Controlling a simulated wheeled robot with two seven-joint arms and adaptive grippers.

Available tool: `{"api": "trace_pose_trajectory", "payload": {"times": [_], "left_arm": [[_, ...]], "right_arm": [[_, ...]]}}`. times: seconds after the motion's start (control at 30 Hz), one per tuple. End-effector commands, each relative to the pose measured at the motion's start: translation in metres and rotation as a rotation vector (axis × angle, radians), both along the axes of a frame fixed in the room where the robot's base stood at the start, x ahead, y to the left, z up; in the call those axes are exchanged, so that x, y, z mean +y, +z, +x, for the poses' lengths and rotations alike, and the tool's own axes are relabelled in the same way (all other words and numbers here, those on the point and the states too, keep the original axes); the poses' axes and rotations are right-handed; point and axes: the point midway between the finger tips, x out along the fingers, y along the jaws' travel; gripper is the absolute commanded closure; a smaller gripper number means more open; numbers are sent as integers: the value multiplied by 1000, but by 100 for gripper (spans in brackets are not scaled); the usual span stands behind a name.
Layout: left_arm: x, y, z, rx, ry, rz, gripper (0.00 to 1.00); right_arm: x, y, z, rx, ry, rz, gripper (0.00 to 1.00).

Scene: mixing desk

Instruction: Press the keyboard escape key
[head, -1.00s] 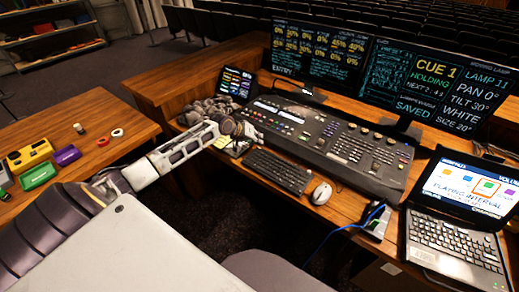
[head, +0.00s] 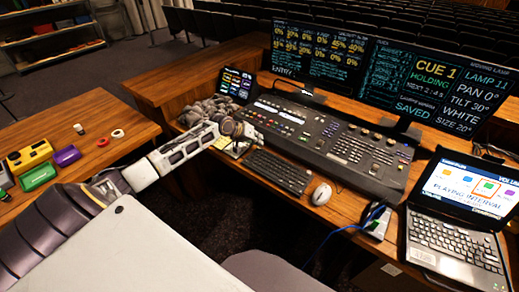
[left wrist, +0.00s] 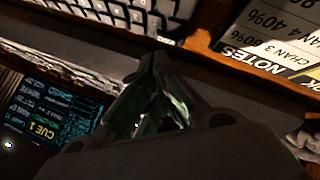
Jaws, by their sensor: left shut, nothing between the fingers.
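The black keyboard (head: 280,171) lies on the wooden desk in front of the mixing console. The escape key cannot be told apart from the other keys. My left gripper (head: 256,138) is above the desk near the keyboard's left end, between it and the console. In the left wrist view its dark fingers (left wrist: 157,62) are together and empty, their tips just below the keyboard's edge in the picture. Whether they touch anything cannot be told. My right gripper is out of view.
The console (head: 335,140) stands behind the keyboard. A white mouse (head: 321,194) lies to its right, and an open laptop (head: 455,245) stands farther right. A notes sheet (left wrist: 275,50) lies close to my left gripper. A small tablet (head: 237,84) stands behind it.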

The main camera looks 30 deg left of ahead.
Motion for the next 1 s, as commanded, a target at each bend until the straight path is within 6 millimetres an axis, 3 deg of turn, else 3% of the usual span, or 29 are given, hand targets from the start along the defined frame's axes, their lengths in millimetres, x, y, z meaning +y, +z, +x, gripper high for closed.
{"api": "trace_pose_trajectory", "payload": {"times": [0.5,1.0], "left_arm": [[0,-4,0,1,0,-1,100],[0,-8,0,0,0,0,100]], "right_arm": [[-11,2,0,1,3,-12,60],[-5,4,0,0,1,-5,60]]}}
